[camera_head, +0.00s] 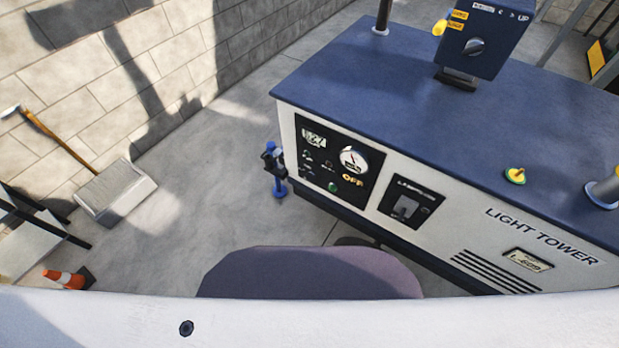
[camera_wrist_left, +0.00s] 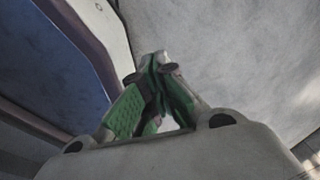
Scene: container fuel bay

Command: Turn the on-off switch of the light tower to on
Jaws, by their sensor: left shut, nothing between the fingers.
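The light tower (camera_head: 450,232) is a white cabinet with a blue top, right of centre in the head view. The small controls are too small to tell which is the on-off switch. A second black panel (camera_head: 410,203) to the right holds a grey switch-like part (camera_head: 405,207). My left gripper (camera_wrist_left: 155,68) is shut and empty in the left wrist view, touching nothing visible. Neither gripper shows in the head view.
A box with a grey knob (camera_head: 473,47) stands on the tower's top. A blue-and-black post (camera_head: 275,170) stands beside its left corner.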

